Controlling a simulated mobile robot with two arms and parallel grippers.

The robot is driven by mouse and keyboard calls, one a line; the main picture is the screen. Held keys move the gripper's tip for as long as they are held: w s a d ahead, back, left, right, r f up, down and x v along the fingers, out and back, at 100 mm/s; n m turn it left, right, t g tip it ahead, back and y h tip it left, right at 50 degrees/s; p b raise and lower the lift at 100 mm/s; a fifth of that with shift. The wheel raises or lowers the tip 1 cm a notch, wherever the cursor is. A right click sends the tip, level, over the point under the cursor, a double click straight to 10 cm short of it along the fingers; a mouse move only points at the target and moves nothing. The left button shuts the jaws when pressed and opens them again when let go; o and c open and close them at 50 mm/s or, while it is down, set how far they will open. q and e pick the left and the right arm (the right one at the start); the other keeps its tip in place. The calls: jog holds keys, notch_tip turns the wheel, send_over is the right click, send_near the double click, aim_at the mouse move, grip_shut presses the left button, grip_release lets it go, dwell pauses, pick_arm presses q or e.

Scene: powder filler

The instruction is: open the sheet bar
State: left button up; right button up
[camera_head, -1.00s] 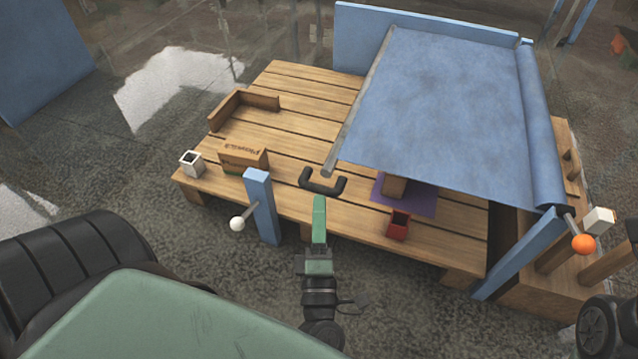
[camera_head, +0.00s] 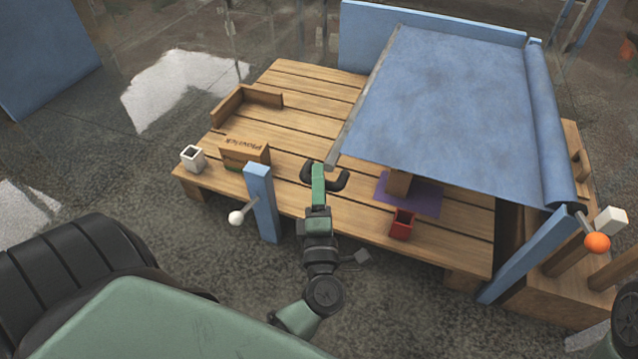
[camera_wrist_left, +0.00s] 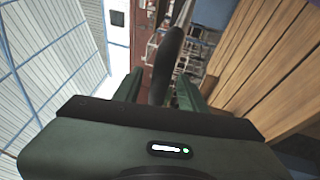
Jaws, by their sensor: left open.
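The blue sheet (camera_head: 445,110) stretches over the right part of the wooden deck. The grey sheet bar (camera_head: 350,125) runs along its left edge, and a black U-shaped handle (camera_head: 340,181) sits by the bar's front end. My left gripper (camera_head: 318,173) is open at the handle and covers its middle. In the left wrist view the dark handle (camera_wrist_left: 168,65) shows between the two green fingers of the left gripper (camera_wrist_left: 159,82); whether they touch it cannot be told. My right gripper is not in view.
A blue post (camera_head: 262,200) with a white ball (camera_head: 236,218) stands left of my left gripper. A red box (camera_head: 402,225) and a purple mat (camera_head: 428,203) lie to the right. A cardboard box (camera_head: 245,152) and white cup (camera_head: 192,158) are on the left deck.

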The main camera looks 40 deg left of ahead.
pick_arm(q)
jog(key=shift+c, duration=0.2)
grip_shut()
dwell(1.2)
